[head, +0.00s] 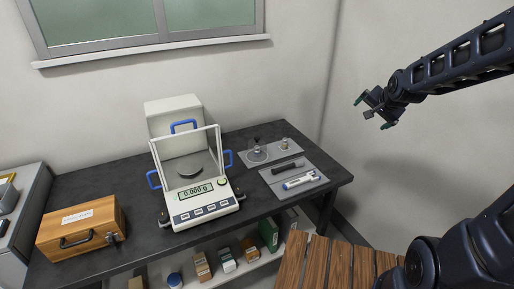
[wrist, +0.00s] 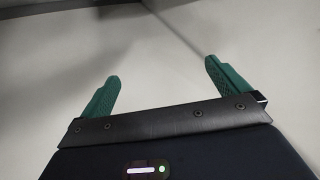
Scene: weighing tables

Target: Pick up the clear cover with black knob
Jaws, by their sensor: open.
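The clear cover with a black knob (head: 257,153) stands on a grey mat on the dark table, right of the balance. It looks like a small transparent dome; its fine detail is too small to tell. My gripper (head: 374,112) is raised in the air to the right, well apart from the cover and above the table's level. Its two green fingers are spread with nothing between them, as the wrist view (wrist: 160,85) also shows. The cover is not visible in the wrist view.
A balance (head: 200,190) with a glass draft shield and blue handles stands left of the cover. A small metal weight (head: 284,143) sits beside the cover. A grey tray (head: 272,179) holds a dark tool and a marker in front. A wooden box (head: 82,226) is far left. A wooden stool (head: 335,262) stands in front.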

